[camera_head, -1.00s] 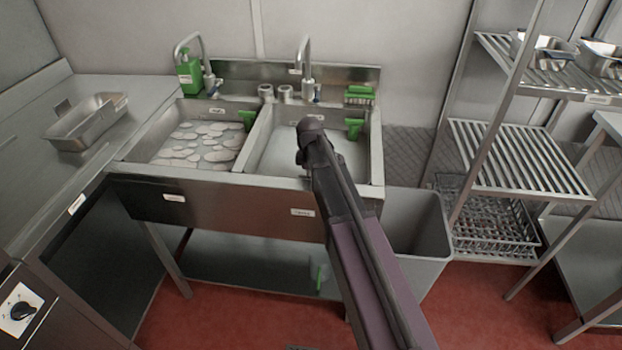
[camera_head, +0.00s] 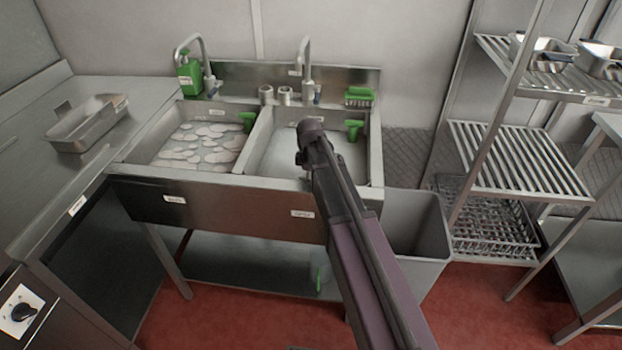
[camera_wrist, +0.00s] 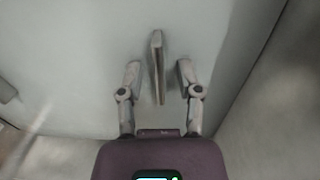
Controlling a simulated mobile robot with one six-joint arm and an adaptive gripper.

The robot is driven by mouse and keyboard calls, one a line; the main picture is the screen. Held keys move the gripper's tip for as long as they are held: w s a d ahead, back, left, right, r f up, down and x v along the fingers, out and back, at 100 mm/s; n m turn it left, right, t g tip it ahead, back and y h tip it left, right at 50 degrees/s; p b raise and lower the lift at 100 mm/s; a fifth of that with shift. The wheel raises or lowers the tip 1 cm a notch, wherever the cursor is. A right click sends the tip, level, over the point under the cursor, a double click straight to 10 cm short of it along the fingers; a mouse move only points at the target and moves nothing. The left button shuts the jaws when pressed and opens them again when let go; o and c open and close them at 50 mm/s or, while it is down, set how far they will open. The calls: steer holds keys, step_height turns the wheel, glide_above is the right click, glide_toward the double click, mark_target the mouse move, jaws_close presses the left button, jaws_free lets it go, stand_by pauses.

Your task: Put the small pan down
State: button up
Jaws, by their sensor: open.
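My gripper (camera_wrist: 157,82) is open in the wrist view, its two fingers apart. A narrow grey metal piece (camera_wrist: 157,65) stands between the fingers, with gaps on both sides. It may be the small pan seen edge-on, but I cannot tell. In the head view, my arm reaches over the right sink basin (camera_head: 282,148), and my gripper is hidden behind the arm's end. A rectangular metal pan (camera_head: 88,125) rests on the left counter. I cannot tell whether it is the small pan.
The left basin (camera_head: 150,148) holds water with patches of foam. Taps, a green soap bottle (camera_head: 188,74) and a green brush (camera_head: 359,95) are at the back. A grey bin (camera_head: 425,225) stands right of the sink, beside a wire shelf (camera_head: 520,160) with metal pans on top.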

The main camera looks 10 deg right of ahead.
step_height(320, 180, up, 12)
steer(key=p, duration=1.1)
steer(key=shift+s+f, duration=0.15)
steer(key=shift+f, duration=0.05)
steer(key=shift+s, duration=0.1)
stand_by(0.4)
steer(key=s+d+m, duration=0.3)
steer(key=s+m, duration=1.1)
steer(key=s, duration=0.6)
